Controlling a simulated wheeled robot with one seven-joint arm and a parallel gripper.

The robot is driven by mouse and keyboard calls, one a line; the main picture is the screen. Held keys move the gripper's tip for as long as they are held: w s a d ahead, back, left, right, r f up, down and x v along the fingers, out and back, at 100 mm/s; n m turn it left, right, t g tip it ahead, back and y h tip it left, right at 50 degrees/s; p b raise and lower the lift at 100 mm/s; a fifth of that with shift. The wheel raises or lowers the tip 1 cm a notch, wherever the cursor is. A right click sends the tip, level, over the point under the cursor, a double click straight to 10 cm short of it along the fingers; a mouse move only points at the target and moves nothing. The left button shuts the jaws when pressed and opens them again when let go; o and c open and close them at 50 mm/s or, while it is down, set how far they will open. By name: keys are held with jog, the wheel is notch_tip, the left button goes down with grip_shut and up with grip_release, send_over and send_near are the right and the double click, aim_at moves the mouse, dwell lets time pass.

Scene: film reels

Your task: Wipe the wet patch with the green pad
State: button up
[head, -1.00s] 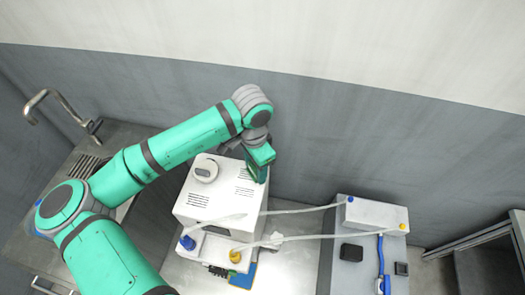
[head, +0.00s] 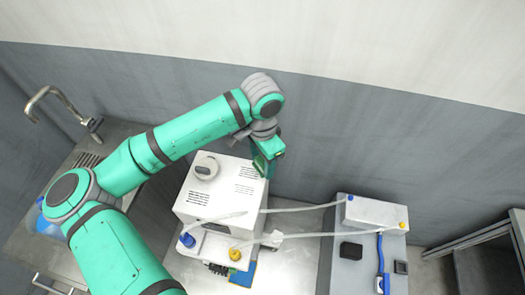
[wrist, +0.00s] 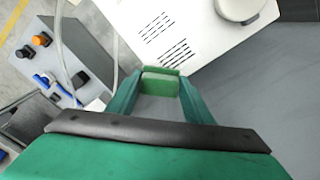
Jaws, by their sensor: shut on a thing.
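My gripper (head: 266,165) is beside the back right corner of the white machine, partly hidden in the head view. In the wrist view, my gripper (wrist: 158,90) is shut on the green pad (wrist: 160,84), a small block between its two fingertips. The machine's vented white top shows just beyond the pad. I cannot tell whether the pad touches anything. I cannot make out the wet patch in either view.
The white machine (head: 212,190) stands on a metal worktop (head: 290,264). Two pale hoses run from it to a grey unit (head: 370,213) at the right. A blue and yellow item (head: 243,275) lies at the machine's front. A sink tap (head: 60,100) is at the left.

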jog(key=shift+a+r, duration=0.1)
jog(key=shift+r, duration=2.65)
